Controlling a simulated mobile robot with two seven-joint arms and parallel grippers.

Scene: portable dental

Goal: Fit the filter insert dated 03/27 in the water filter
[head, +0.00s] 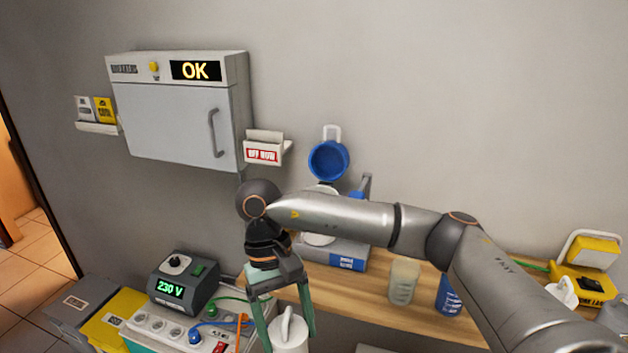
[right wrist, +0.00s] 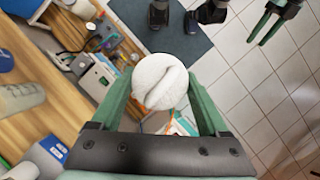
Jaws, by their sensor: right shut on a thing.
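My right gripper (head: 285,318) is shut on a white cylindrical piece with a raised grip on top (head: 289,334), held upright in front of the bench. In the right wrist view the round white top (right wrist: 160,82) sits between the green fingers. No date is legible on it, so I cannot tell whether it is the 03/27 insert. A blue round cup with a white bracket (head: 328,160) is on the wall; I cannot tell whether it is the water filter. A similar white handled piece (head: 563,290) stands at the right. My left gripper (right wrist: 273,22) shows open and empty in the right wrist view.
The wooden bench (head: 380,290) carries a translucent beaker (head: 403,281) and a blue container (head: 448,296). A 230 V power unit (head: 183,282) and a socket strip (head: 190,330) are at lower left. A wall cabinet (head: 178,115) reads OK. My right arm hides part of the bench.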

